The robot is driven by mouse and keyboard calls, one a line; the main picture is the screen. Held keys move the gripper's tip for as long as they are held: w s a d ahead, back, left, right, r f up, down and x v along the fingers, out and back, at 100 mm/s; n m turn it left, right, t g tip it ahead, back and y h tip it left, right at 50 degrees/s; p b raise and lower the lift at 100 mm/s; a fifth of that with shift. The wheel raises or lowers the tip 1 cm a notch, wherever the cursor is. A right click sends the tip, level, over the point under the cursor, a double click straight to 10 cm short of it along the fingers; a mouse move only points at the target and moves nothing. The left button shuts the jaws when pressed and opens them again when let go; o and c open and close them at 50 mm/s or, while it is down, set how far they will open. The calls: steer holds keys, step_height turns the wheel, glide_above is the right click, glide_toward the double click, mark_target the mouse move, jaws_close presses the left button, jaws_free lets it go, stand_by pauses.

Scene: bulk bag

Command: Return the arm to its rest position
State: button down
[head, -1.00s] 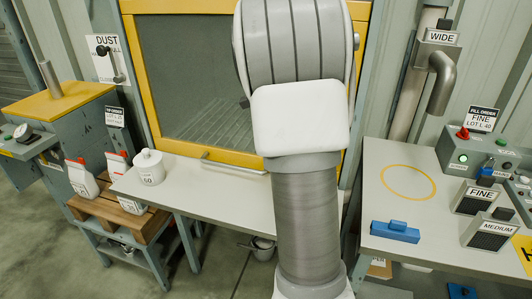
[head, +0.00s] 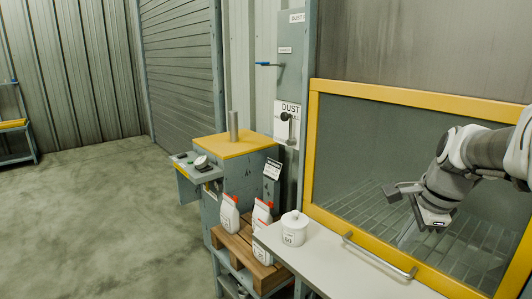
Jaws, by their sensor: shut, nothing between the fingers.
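My arm (head: 475,150) comes in from the right edge of the head view, bent in front of the mesh-floored cabinet window. My gripper (head: 412,226) hangs at its end, pointing downward, shut and with nothing seen in it. It is in the air, apart from the bench and the white jar. The fingers are small and hard to make out against the window.
A yellow-framed cabinet (head: 312,150) with a handle bar (head: 380,257) stands behind a pale bench (head: 330,277). A white lidded jar (head: 294,228) stands on the bench. White bags (head: 229,214) with red tops stand on a wooden pallet (head: 238,246). Open floor lies left.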

steer(key=s+a+n+t+p, duration=0.1)
steer(key=s+a+n, duration=1.3)
steer(key=n, duration=0.5)
steer(key=shift+s+a+r+n+t, duration=0.25)
steer(key=shift+s+r+n+t, duration=0.05)
steer(key=shift+s, duration=0.95)
